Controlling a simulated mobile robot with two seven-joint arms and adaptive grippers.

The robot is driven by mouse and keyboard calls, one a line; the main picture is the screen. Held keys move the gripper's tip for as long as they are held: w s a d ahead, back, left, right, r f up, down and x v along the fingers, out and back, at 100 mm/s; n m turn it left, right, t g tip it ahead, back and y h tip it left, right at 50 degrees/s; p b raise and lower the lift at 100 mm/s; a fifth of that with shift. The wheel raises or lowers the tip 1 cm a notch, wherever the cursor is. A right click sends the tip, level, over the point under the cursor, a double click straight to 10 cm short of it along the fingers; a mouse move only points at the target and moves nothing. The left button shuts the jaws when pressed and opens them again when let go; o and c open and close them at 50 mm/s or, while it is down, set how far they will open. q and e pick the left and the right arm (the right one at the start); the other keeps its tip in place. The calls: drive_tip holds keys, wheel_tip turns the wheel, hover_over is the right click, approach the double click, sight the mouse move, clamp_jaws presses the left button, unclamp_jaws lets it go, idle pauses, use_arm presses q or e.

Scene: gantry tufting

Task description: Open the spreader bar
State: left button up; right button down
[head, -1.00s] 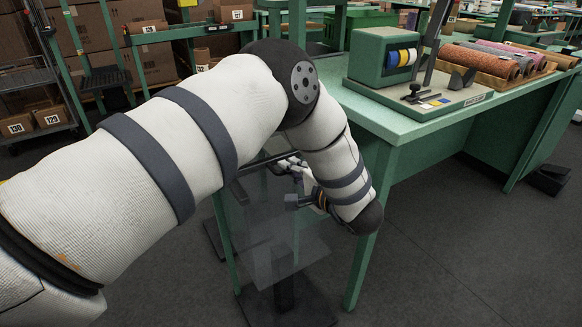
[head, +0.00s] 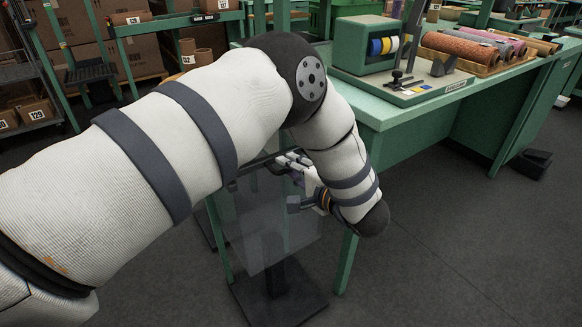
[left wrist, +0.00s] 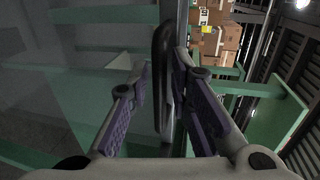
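A dark, rounded upright bar (left wrist: 162,80), which I take to be the spreader bar or its handle, stands in the middle of the left wrist view. My left gripper (left wrist: 163,95) is open, with one purple-padded finger on each side of it and narrow gaps visible. A clear panel (head: 250,235) hangs below the gripper in the head view. There my left gripper (head: 287,168) is partly hidden behind my forearm at the bench's left end, and the bar cannot be made out. My right gripper is in no view.
A green workbench (head: 385,118) runs to the right, carrying a green spool box (head: 352,48) and rolls of material (head: 458,47). A dark base plate (head: 275,300) lies on the floor below the panel. Cartons (left wrist: 215,40) stand beyond. Floor at lower right is clear.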

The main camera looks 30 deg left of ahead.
use_arm(q)
drive_tip(key=v, duration=1.2)
